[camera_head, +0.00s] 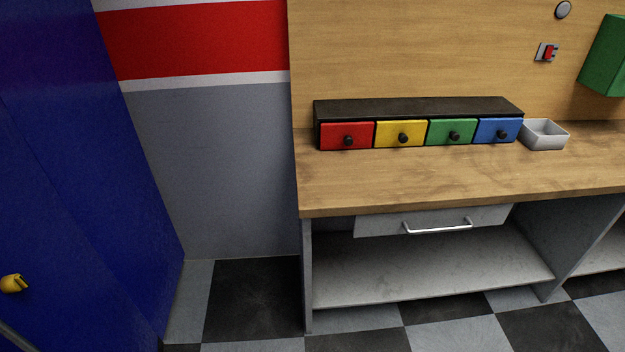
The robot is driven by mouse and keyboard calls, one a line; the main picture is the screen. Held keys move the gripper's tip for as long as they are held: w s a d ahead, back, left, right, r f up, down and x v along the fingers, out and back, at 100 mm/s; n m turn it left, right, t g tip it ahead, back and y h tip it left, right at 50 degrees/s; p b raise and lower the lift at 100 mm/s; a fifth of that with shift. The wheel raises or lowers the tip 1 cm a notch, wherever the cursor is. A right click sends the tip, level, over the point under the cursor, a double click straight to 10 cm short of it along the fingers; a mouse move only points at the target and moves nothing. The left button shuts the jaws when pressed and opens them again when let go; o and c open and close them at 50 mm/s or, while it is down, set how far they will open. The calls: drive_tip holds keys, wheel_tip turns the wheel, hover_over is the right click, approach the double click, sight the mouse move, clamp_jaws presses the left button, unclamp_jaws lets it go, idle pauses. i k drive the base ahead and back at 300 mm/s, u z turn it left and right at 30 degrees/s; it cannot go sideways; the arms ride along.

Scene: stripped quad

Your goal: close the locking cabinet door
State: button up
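A tall blue panelled surface (90,180) fills the left side of the view and looks like the locking cabinet. A slanting line splits it into two blue faces. I cannot tell for sure which face is the door or how far it stands open. A small yellow knob or handle (13,283) sticks out at the lower left edge. The rest of the cabinet is cut off by the frame. My gripper is not in view.
A wooden workbench (400,180) stands at the right, with a grey drawer (435,222) under its top. A box of coloured drawers (420,108) and a grey tray (544,135) sit on it. Checkered floor (250,300) is clear between cabinet and bench.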

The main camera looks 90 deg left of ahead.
sight(72, 302)
drive_tip(key=u, duration=0.15)
drive_tip(key=i, duration=0.15)
drive_tip(key=u, duration=1.65)
drive_tip(key=k, duration=0.1)
drive_tip(key=u, duration=2.9)
drive_tip(key=i, duration=1)
drive_tip(key=u, duration=0.2)
drive_tip(key=k, duration=0.5)
drive_tip(key=z, duration=0.15)
drive_tip(key=i, duration=0.2)
drive_tip(key=z, duration=0.2)
